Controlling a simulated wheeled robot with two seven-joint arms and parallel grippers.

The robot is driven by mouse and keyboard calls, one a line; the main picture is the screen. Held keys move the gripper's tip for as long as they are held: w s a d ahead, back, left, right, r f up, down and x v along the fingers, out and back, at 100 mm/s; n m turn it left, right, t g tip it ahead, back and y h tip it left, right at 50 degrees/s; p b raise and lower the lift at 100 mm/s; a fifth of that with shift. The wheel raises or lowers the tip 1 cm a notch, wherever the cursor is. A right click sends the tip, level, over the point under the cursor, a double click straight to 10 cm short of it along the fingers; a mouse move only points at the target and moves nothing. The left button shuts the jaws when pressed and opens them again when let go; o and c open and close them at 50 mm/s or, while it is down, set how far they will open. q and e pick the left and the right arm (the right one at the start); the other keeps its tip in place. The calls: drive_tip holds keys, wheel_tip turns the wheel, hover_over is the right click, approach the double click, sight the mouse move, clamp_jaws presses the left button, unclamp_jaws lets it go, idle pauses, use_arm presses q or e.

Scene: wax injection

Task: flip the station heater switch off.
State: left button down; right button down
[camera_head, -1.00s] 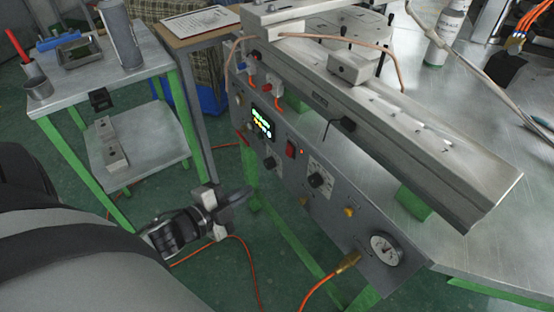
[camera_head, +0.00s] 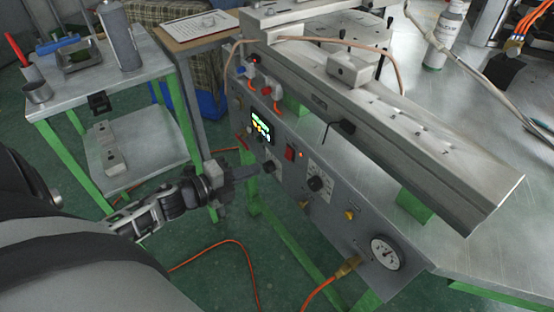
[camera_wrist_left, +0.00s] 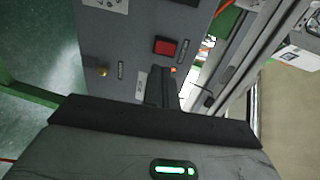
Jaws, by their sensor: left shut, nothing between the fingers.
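My left gripper (camera_head: 254,171) is shut and empty, pointing at the panel just left of and below the switch. In the wrist view its dark fingers (camera_wrist_left: 160,88) end short of the switch, with no contact visible. My right gripper is out of view.
A pressure gauge (camera_head: 386,253) and a brass fitting (camera_head: 347,268) with an orange hose are lower on the panel. A side table (camera_head: 140,92) stands at left. Open green floor lies below my left arm.

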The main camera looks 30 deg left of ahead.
sight(288, 157)
use_arm(q)
drive_tip(key=x, duration=0.6)
drive_tip(key=shift+w, duration=0.3)
drive_tip(key=shift+x, duration=0.75)
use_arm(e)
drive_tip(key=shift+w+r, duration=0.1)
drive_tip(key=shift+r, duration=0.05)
use_arm(q)
drive_tip(key=shift+d+f, duration=0.1)
